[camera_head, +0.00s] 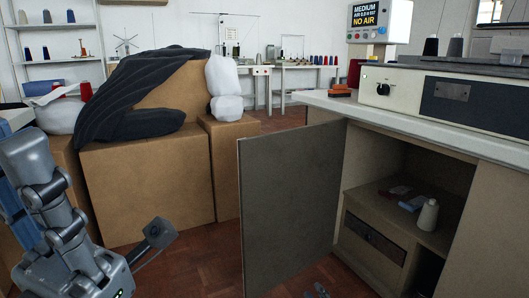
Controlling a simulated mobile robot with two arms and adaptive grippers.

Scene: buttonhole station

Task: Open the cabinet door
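The cabinet door (292,205) is a dark grey-brown panel. It stands swung wide open from the cabinet (358,155), on the left side of the opening. The interior shows a shelf and a drawer. Small grey tips at the bottom edge look like my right gripper (317,291), low in front of the opening and just right of the door's lower part. Most of it is cut off, and I cannot tell its finger gap or any contact with the door.
Cardboard boxes (150,190) with dark fabric stand left of the door. The worktop (400,117) overhangs the cabinet. Some wooden floor (205,262) is clear.

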